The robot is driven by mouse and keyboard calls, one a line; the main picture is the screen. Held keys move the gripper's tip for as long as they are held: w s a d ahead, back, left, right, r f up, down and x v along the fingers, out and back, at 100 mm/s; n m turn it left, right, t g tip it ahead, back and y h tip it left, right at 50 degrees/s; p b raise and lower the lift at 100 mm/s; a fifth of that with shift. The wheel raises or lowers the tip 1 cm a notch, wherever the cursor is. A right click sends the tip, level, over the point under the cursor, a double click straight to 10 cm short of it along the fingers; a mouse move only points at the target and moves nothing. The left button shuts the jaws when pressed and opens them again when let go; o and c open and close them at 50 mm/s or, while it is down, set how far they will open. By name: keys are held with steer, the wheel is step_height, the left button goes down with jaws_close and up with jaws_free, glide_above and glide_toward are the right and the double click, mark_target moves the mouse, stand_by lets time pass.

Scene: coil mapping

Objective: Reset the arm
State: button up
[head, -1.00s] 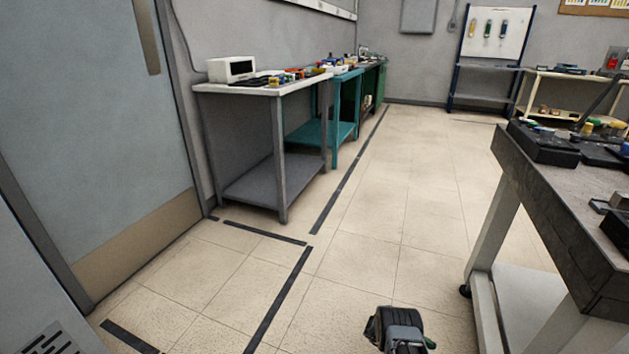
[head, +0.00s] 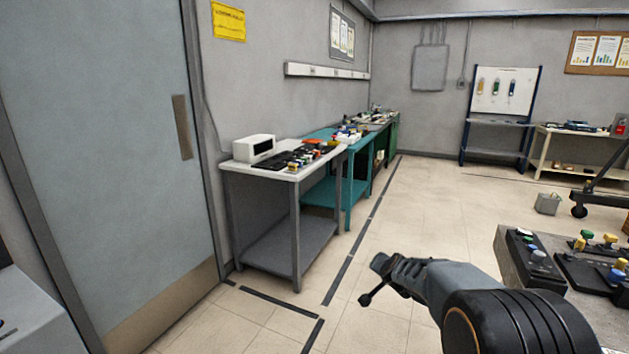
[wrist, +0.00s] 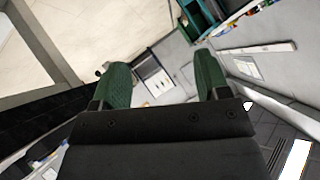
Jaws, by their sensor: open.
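My arm enters at the lower right of the head view, and my gripper (head: 373,281) is at its far end, above the floor. It points left and away from the workbench at right. In the wrist view my gripper (wrist: 163,76) shows two green-padded fingers, spread wide with nothing between them. Beyond the gap, the wrist view shows tilted wall and floor, with no object close to the fingers.
A grey table (head: 285,247) with a white box (head: 254,148) stands along the left wall beside a teal bench (head: 327,195). A workbench (head: 514,262) with black trays is close at right. A grey bin (head: 548,203) stands behind it. The middle floor is clear.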

steer(key=s+a+r+n+g+y+p, duration=0.4)
steer(key=s+r+p, duration=0.3)
steer(key=s+r, duration=0.75)
steer(key=s+r+n+g+h+p, duration=0.2)
steer(key=s+p, duration=0.3)
steer(key=s, duration=1.1)
steer(key=shift+n+g+h, duration=0.4)
steer(key=shift+n+g, duration=0.2)
steer(key=shift+n, duration=0.2)
steer(key=shift+d, duration=0.1)
